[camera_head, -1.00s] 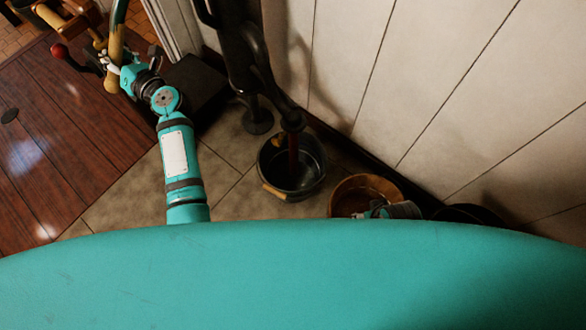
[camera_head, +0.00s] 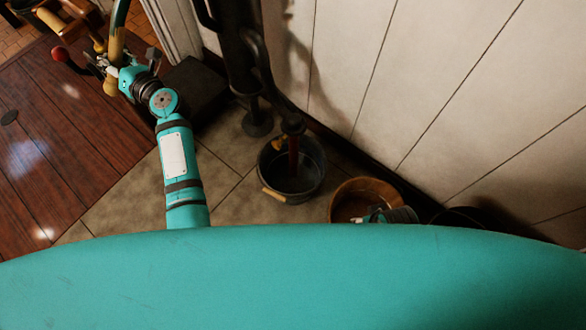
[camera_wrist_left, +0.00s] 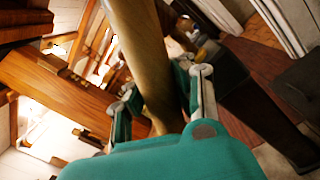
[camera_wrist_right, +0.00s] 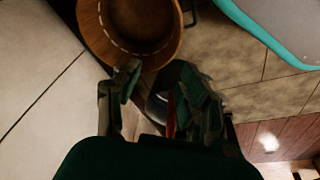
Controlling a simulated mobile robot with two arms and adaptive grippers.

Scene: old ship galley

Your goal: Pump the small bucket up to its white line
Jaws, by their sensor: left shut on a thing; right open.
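A dark metal bucket (camera_head: 305,188) stands upright on the floor below the black pump (camera_head: 240,60). My right gripper (camera_wrist_right: 160,82) is open and empty, near a wooden bucket (camera_wrist_right: 100,40) that has a dashed white line inside.
The wooden bucket (camera_head: 345,190) stands right of the metal one, by the pale panelled wall (camera_head: 440,80). A dark round rim (camera_head: 465,213) shows further right. Reddish planks (camera_head: 70,150) lie at left. Bare tiles (camera_head: 235,205) lie between my left arm and the metal bucket.

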